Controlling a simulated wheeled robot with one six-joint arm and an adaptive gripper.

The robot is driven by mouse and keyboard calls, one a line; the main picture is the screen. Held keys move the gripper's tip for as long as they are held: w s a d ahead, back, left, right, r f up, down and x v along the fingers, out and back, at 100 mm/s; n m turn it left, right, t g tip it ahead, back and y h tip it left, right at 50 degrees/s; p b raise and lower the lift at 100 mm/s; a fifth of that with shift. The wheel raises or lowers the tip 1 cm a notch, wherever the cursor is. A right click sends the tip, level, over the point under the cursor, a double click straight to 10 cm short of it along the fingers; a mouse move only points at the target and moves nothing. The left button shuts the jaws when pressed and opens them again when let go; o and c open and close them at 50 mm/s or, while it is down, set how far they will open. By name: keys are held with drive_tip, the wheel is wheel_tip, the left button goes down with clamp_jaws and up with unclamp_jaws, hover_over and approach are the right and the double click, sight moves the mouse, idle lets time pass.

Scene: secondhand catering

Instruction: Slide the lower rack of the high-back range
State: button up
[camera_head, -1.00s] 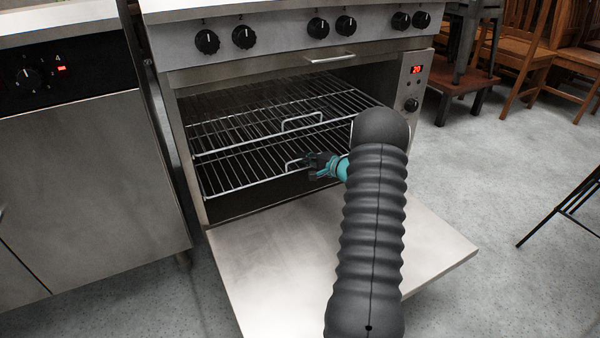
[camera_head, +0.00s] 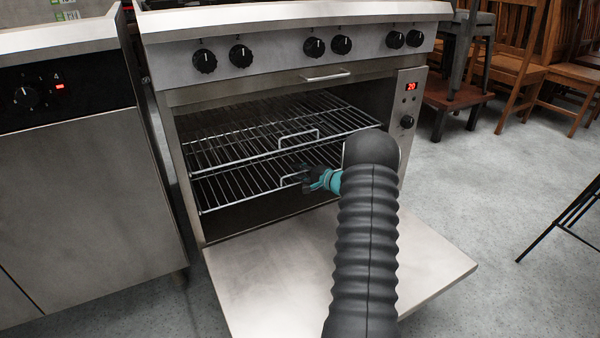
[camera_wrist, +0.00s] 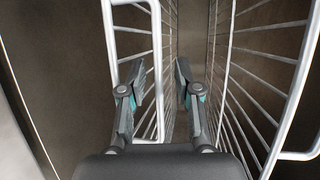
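The high-back range (camera_head: 185,100) stands with its oven open and its door (camera_head: 290,275) folded down. The lower rack (camera_head: 235,190) is a wire grid inside, with a loop handle (camera_head: 286,181) on its front edge. My gripper (camera_head: 308,178) is at this handle, reaching in from the right.
The upper rack (camera_head: 230,150), with its own handle (camera_head: 298,135), lies just above and shows at the right in the wrist view (camera_wrist: 290,100). A steel cabinet (camera_head: 85,190) stands close on the left. Wooden chairs (camera_head: 510,65) stand at the back right, with bare floor before them.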

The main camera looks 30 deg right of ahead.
drive_tip(key=v, duration=1.2)
drive_tip(key=shift+d, duration=0.1)
